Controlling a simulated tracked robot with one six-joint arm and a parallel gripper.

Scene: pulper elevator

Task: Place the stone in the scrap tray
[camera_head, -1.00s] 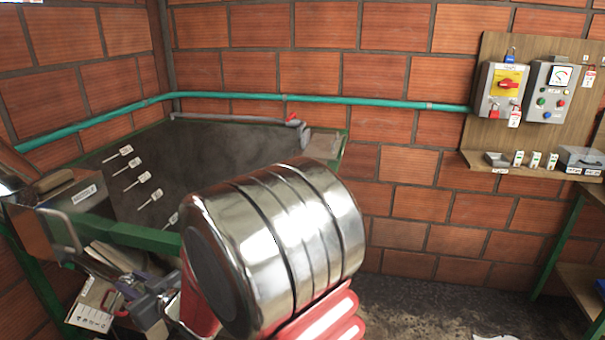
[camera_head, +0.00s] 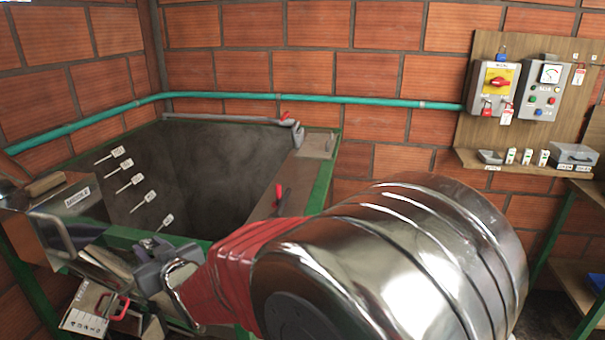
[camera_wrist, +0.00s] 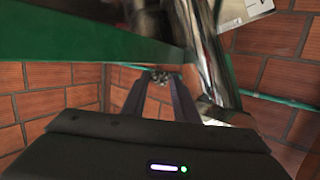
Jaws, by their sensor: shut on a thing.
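In the wrist view my gripper (camera_wrist: 154,88) has its two dark fingers closing toward a small grey, speckled lump (camera_wrist: 160,77), which looks like the stone. The fingers are shut on it, and its full shape is too small and dark to make out. In the head view my wrist and the grey gripper body are at the lower left, beside the metal box; the stone is not visible there. The shiny metal box (camera_head: 66,222), with a white label I cannot read, hangs at the left of the green frame. It may be the scrap tray; I cannot tell.
A deep dark vat (camera_head: 215,165) with white level tags lies behind my arm, in a green frame (camera_head: 322,188). A red-handled lever (camera_head: 278,198) stands at its right edge. A control panel (camera_head: 541,92) and shelf (camera_head: 520,166) are at the right. A teal pipe (camera_head: 370,100) crosses the brick wall.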

